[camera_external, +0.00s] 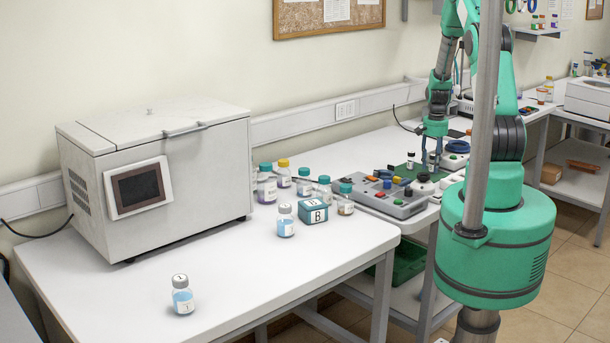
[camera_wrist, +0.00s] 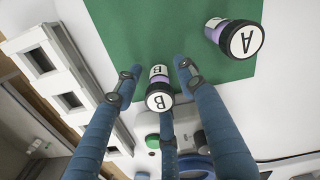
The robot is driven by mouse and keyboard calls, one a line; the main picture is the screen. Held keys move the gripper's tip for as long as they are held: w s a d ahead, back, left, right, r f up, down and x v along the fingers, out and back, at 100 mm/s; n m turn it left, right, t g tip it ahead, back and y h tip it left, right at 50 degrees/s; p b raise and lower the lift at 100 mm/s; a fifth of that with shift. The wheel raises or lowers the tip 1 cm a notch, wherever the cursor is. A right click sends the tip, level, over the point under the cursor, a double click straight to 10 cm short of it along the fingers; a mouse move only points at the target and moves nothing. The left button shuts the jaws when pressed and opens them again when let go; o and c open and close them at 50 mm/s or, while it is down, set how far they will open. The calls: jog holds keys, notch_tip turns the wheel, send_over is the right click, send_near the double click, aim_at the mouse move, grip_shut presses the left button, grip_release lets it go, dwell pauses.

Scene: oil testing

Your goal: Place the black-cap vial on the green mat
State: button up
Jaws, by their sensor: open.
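The green mat (camera_wrist: 135,30) fills the upper middle of the wrist view. Another dark-capped vial, labelled "A" (camera_wrist: 243,41), stands on the mat at upper right. My gripper (camera_wrist: 160,82) is open, its blue fingers around vial B with gaps visible at the sides. In the external view my gripper (camera_external: 431,162) is low at the far bench, beside a small black-capped vial (camera_external: 410,161); its letter is unreadable there.
A grey panel with coloured parts (camera_external: 385,195) lies in front of the mat. Several capped bottles and a teal box marked B (camera_external: 314,210) stand on the near bench. A bottle with blue liquid (camera_external: 182,298) stands alone near the front. A large grey machine (camera_external: 180,160) stands at left.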

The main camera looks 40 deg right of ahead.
aim_at(433, 155)
notch_tip(433, 155, up, 12)
jog(key=shift+r, duration=0.15)
dwell(0.6)
dwell(0.6)
jog(key=shift+w+a+r, duration=0.15)
jog(key=shift+a+r, duration=0.05)
jog(key=shift+r, duration=0.15)
jog(key=s+a+r+n+t+h, duration=0.15)
jog(key=a+r+n, duration=0.35)
jog(key=a+r, duration=1.75)
jog(key=s+a+r+n+t, duration=0.2)
jog(key=s+a+r, duration=0.3)
jog(key=s+a, duration=0.4)
jog(key=s+a+r+n+t+y, duration=0.1)
jog(key=s+a+r+n+t, duration=0.1)
jog(key=s+a+r+n, duration=0.3)
jog(key=s+a, duration=0.4)
jog(key=a, duration=0.1)
jog(key=shift+s+a+r, duration=0.3)
jog(key=shift+r, duration=0.1)
